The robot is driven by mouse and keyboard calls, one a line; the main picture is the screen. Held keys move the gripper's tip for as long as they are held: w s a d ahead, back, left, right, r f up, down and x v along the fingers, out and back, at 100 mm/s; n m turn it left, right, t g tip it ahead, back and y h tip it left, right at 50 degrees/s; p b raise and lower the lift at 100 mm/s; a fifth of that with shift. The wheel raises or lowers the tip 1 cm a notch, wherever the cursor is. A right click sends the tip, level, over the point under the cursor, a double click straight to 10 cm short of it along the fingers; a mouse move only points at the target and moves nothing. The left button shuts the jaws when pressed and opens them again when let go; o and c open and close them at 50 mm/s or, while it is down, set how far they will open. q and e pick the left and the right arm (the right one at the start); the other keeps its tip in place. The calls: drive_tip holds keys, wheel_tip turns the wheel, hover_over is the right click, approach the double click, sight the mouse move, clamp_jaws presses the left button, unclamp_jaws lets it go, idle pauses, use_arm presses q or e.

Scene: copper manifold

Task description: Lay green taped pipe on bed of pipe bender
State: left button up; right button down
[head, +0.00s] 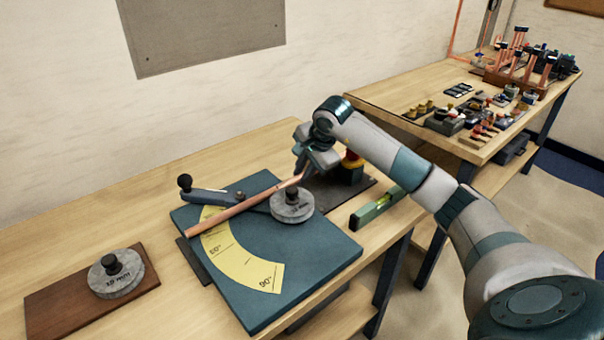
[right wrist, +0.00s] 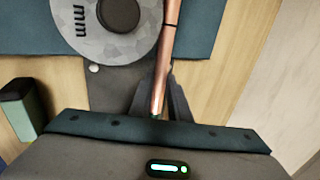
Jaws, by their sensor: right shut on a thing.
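My right gripper (head: 305,172) is shut on one end of a copper pipe (head: 245,207); it also shows in the right wrist view (right wrist: 160,103). The pipe reaches left across the blue bed of the pipe bender (head: 325,252), behind the round grey die (head: 292,206) and over the yellow angle scale (head: 239,254). In the right wrist view the pipe (right wrist: 166,65) runs beside the die (right wrist: 105,45), with a dark band near the top and a small greenish patch by the fingers. I cannot tell whether the pipe touches the bed. My left gripper is not in view.
The bender's lever (head: 207,196) with a black knob lies behind the pipe. A brown board (head: 50,305) with another round die (head: 116,275) is at left. A green level (head: 377,206) lies right of the bender. A second table (head: 385,92) holds fittings and a copper manifold (head: 517,62).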

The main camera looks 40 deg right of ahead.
drive_tip(key=c, duration=1.3)
unclamp_jaws()
drive_tip(key=shift+f, duration=0.15)
drive_tip(key=shift+o, duration=0.2)
drive_tip(key=shift+d+r, duration=0.1)
drive_tip(key=shift+r, duration=0.15)
drive_tip(key=shift+w+a+r+p, duration=0.1)
drive_tip(key=shift+a+r+p, duration=0.1)
drive_tip(key=shift+r+p, duration=1.5)
drive_tip(key=shift+r, duration=1.7)
